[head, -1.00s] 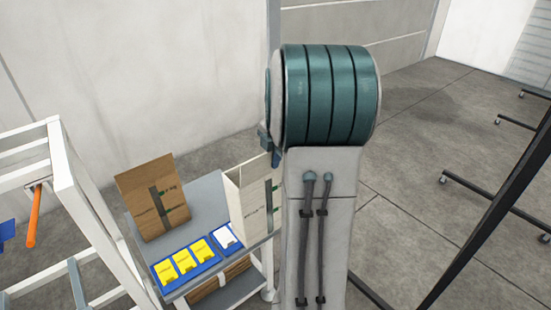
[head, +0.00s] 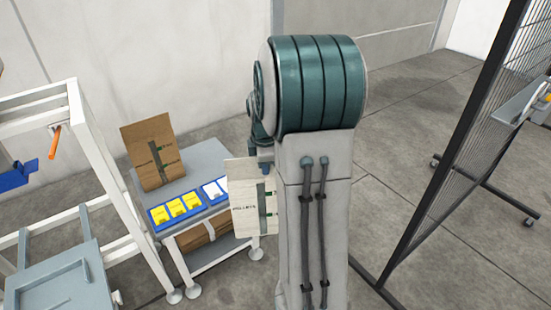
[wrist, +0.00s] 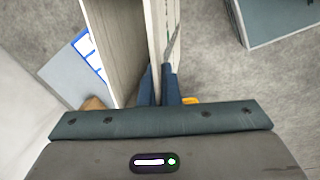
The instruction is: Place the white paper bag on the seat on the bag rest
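The white paper bag (head: 246,198), with dark print and a green-marked stripe, hangs in front of the right end of the grey stand (head: 208,152) in the head view. My arm hides its right side. In the wrist view my gripper (wrist: 158,85) has its blue fingers shut on one wall of the bag (wrist: 118,35), whose open top faces the camera. The bag appears clear of the stand. In the head view the gripper is mostly hidden behind my arm. I cannot tell which surface is the bag rest.
A brown paper bag (head: 150,152) stands on the stand behind yellow and white cards in blue trays (head: 184,208). More brown material lies on its lower shelf. A white frame (head: 105,160) and grey panel (head: 55,285) are at left. A black mesh fence (head: 455,150) is at right.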

